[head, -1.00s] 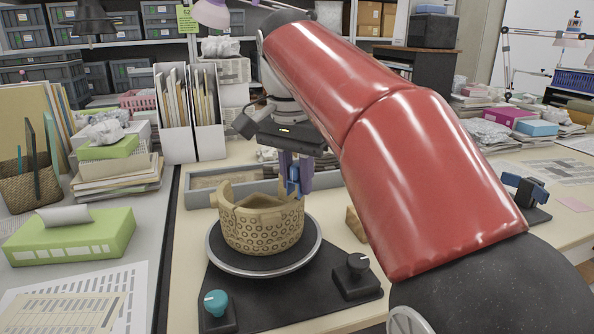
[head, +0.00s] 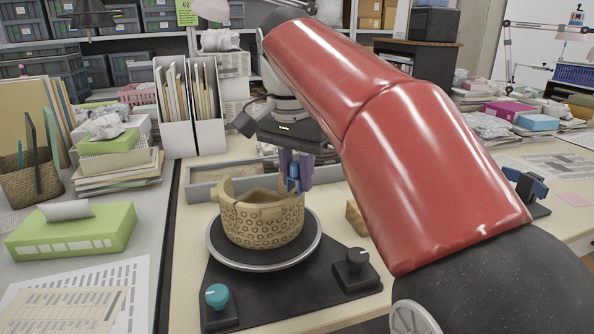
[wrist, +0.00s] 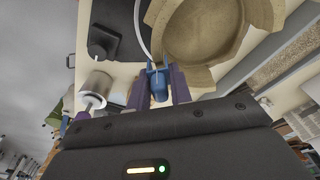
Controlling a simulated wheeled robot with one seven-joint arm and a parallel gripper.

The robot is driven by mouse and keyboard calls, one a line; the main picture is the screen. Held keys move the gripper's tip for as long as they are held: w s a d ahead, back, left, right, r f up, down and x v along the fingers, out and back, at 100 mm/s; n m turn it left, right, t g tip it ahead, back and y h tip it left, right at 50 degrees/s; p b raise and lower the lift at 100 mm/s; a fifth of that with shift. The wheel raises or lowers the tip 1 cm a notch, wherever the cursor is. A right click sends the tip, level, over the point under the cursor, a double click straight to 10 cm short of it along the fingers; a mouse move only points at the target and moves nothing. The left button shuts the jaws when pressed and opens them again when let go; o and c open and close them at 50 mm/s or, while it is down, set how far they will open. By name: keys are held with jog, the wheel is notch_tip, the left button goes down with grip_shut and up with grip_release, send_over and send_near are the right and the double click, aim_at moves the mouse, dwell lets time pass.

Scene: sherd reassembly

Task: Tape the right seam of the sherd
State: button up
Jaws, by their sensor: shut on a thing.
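The tan pot (head: 262,224) with a dimpled wall and a broken, uneven rim stands upright on the round turntable (head: 229,258). My gripper (head: 296,180) is at the pot's right rim, pointing down, shut on a small blue tape tool (head: 294,172). In the wrist view the blue tool (wrist: 158,84) sits between the purple fingers, close against the outside of the pot wall (wrist: 200,35). I cannot tell whether it touches the wall. The sherd's seams are too small or hidden to make out.
A teal knob (head: 216,296) and a black knob (head: 355,262) stand on the dark base in front of the turntable. A grey tray (head: 200,190) lies behind the pot. A small tan block (head: 356,218) is to the right, partly behind my arm. A green tissue box (head: 70,235) is at left.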

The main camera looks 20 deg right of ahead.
jog(key=shift+f+b, duration=0.5)
jog(key=shift+f, duration=1)
dwell(2.3)
jog(key=o, duration=0.8)
jog(key=shift+c, duration=0.2)
jog(key=r, duration=0.2)
jog(key=r+p, duration=0.1)
jog(key=r, duration=0.2)
jog(key=r+p, duration=0.1)
jog(key=r, duration=0.1)
jog(key=shift+s+a+r, duration=0.35)
